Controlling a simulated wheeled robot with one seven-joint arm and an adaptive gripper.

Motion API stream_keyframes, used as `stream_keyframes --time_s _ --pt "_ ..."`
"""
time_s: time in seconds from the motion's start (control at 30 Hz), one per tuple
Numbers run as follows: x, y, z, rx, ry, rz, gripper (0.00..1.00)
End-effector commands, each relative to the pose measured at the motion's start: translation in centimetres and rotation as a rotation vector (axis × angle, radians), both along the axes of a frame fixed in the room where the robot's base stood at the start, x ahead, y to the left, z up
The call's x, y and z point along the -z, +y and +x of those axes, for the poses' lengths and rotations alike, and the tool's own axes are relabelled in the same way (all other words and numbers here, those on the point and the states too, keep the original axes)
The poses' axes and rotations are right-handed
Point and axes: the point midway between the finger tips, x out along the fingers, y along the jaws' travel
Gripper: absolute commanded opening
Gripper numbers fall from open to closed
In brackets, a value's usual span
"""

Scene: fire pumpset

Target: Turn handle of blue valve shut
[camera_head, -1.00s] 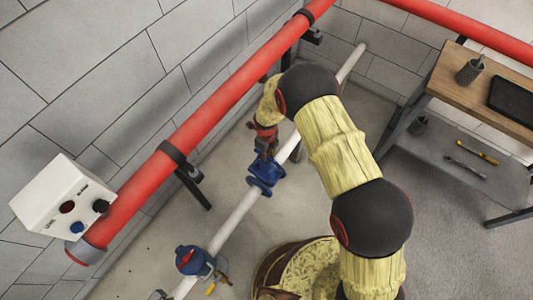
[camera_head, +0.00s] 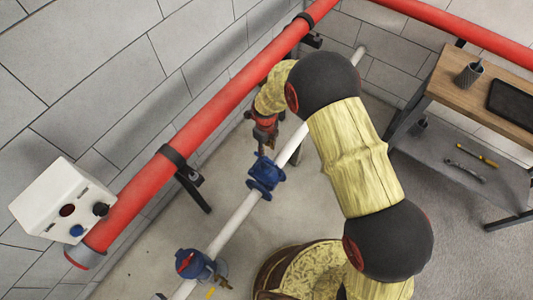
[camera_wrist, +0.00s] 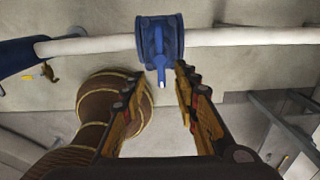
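The blue valve (camera_head: 266,174) sits on the white pipe in the head view. In the wrist view the blue valve (camera_wrist: 152,38) is at top centre, and its blue handle (camera_wrist: 161,68) points down toward me. My gripper (camera_wrist: 159,80) is open and empty, with one finger on each side of the handle's end. I cannot tell whether a finger touches it. In the head view my gripper (camera_head: 263,142) hangs just above the valve, partly hidden by my wrist, and the handle cannot be made out there.
The white pipe (camera_head: 237,219) runs diagonally below the red pipe (camera_head: 220,105). Another blue fitting with a red top (camera_head: 190,263) is at lower left. A white control box (camera_head: 62,200) is at left. A wooden-topped table (camera_head: 460,90) stands at right.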

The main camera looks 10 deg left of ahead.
Motion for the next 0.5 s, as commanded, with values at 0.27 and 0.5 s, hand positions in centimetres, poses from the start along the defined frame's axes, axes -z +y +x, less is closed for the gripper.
stream_keyframes --time_s 0.27,0.5 --pt "-3.4 -0.1 0.0 0.000 0.000 0.000 0.30" --pt "-3.7 -0.1 0.0 0.000 0.000 0.000 0.30"
